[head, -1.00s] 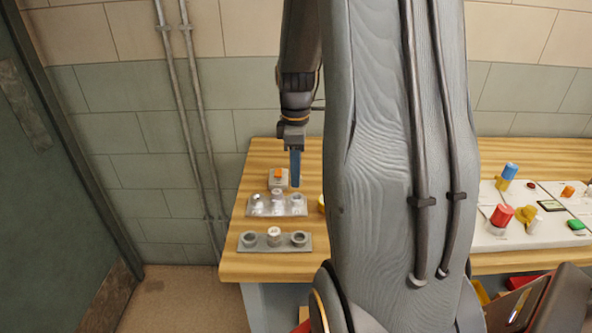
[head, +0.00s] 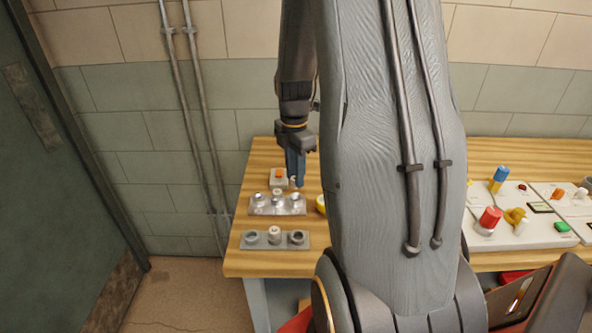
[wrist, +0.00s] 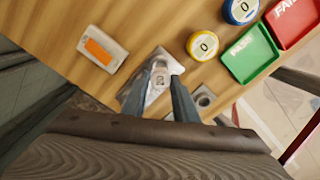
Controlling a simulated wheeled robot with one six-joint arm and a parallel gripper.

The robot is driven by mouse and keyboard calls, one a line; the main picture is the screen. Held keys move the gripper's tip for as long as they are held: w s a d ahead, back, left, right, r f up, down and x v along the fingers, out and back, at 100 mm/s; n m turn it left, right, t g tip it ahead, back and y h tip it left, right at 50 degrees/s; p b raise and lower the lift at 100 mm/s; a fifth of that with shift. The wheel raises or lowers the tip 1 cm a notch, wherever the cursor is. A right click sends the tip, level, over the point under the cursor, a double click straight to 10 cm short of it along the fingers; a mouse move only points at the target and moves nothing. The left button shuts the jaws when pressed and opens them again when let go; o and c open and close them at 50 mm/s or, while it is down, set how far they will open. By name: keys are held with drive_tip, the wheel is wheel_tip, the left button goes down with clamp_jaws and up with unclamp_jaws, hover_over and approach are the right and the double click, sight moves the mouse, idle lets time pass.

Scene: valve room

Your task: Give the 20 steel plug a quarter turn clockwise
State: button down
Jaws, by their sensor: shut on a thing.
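My gripper (wrist: 160,86) is shut on a small steel plug (wrist: 160,77) in the wrist view. The plug sits between the two blue-grey fingers, and a marking that looks like 20 faces the camera. A grey metal plate (wrist: 174,66) shows beneath and around it. In the head view, my gripper (head: 296,182) points down at the rear plate (head: 287,212), which carries several steel pieces. A pale bit shows at the fingertips there. I cannot tell whether the gripped plug is seated in the plate or raised above it.
A front plate (head: 260,245) with round fittings lies nearer the bench edge. A white box with an orange top (head: 279,174) stands behind. The wrist view shows a yellow dial (wrist: 202,45), a blue dial (wrist: 240,10), a green PASS tray (wrist: 250,54) and a red FAIL tray (wrist: 293,20).

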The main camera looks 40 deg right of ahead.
drive_tip(key=shift+f, duration=0.25)
idle(0.4)
drive_tip(key=shift+f, duration=0.35)
drive_tip(key=shift+s+f+b, duration=0.1)
drive_tip(key=shift+f+b, duration=0.35)
drive_tip(key=shift+f, duration=0.2)
drive_tip(key=shift+f+p, duration=0.45)
drive_tip(key=shift+f, duration=0.7)
idle(2.1)
drive_tip(key=shift+m+p, duration=0.5)
drive_tip(key=shift+m, duration=0.8)
drive_tip(key=shift+a+f, duration=0.1)
